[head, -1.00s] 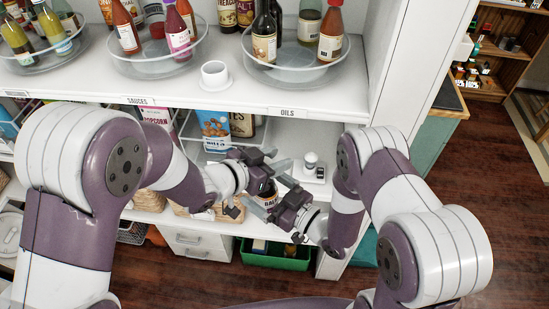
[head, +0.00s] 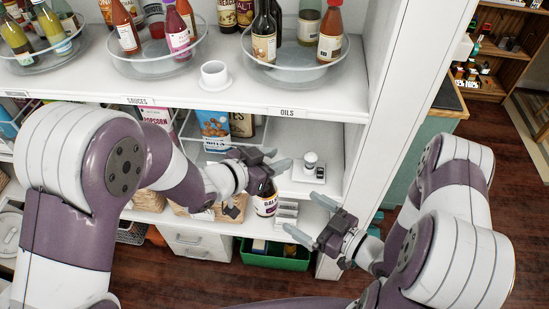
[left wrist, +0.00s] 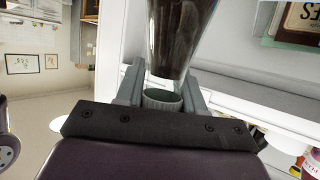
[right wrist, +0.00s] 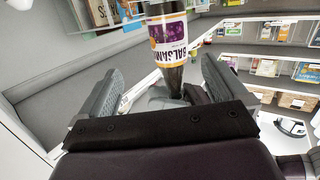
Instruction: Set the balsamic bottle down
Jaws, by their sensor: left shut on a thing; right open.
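The balsamic bottle (head: 266,204), dark with a white and purple label, hangs below my left gripper (head: 275,160) in the head view, roughly upright in front of the lower shelving. My left gripper is shut on its capped neck end. The left wrist view shows the dark bottle (left wrist: 182,38) between the fingers. My right gripper (head: 312,219) is open and empty, to the right of and below the left one. The right wrist view shows the labelled bottle (right wrist: 168,38) beyond the open fingers, apart from them. I cannot tell whether the bottle's base touches anything.
The upper shelf (head: 185,91) holds clear turntables of bottles, including the oils turntable (head: 292,72), and a white cup (head: 214,74). Below are a white shaker on a small tray (head: 309,168), a blue pouch (head: 212,130) and a green bin (head: 272,261). Open floor lies at right.

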